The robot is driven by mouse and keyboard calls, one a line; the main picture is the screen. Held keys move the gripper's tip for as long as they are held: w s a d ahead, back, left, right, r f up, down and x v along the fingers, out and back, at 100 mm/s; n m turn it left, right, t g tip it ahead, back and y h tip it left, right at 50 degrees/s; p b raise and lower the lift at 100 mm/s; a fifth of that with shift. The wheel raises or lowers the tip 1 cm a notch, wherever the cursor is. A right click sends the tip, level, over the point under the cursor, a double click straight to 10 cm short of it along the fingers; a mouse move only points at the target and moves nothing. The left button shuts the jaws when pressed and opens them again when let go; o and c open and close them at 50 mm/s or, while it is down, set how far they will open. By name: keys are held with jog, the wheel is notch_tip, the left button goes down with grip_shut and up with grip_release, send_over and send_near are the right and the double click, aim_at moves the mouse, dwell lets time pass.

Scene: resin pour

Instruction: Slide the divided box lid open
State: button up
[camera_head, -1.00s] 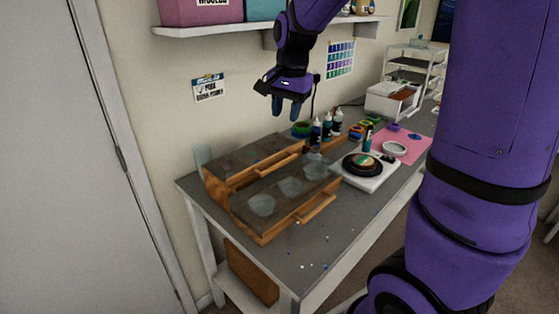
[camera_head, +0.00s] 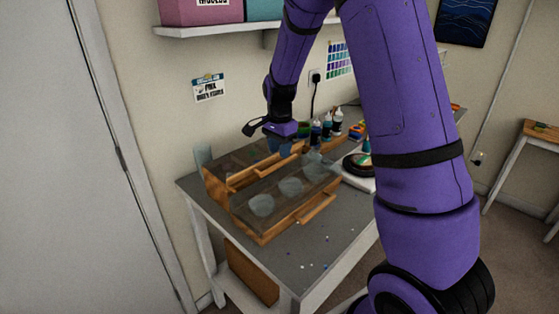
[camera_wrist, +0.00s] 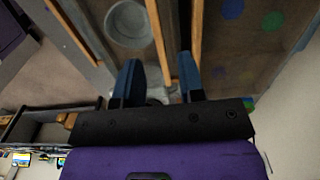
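Two low wooden boxes with see-through tops stand side by side on the table. The rear box (camera_head: 226,185) has a light wooden bar (camera_head: 268,164) along its front edge; coloured round pieces (camera_wrist: 272,20) show inside it in the wrist view. The front box (camera_head: 262,236) holds pale round shapes (camera_head: 262,205) and has its own bar (camera_head: 316,209). I cannot tell which is the divided box. My gripper (camera_wrist: 160,78) is open, its blue fingers apart, over the rear box's front side. A wooden strip (camera_wrist: 157,40) shows between the fingers; contact is unclear.
Bottles (camera_head: 327,126) stand behind the boxes, and a scale (camera_head: 358,184) with a round black top stands at right, partly hidden by my arm. The table's front part (camera_head: 310,250) is clear except for small specks. A shelf (camera_head: 215,32) hangs above.

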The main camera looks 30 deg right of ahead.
jog(key=shift+f, duration=2.15)
grip_shut()
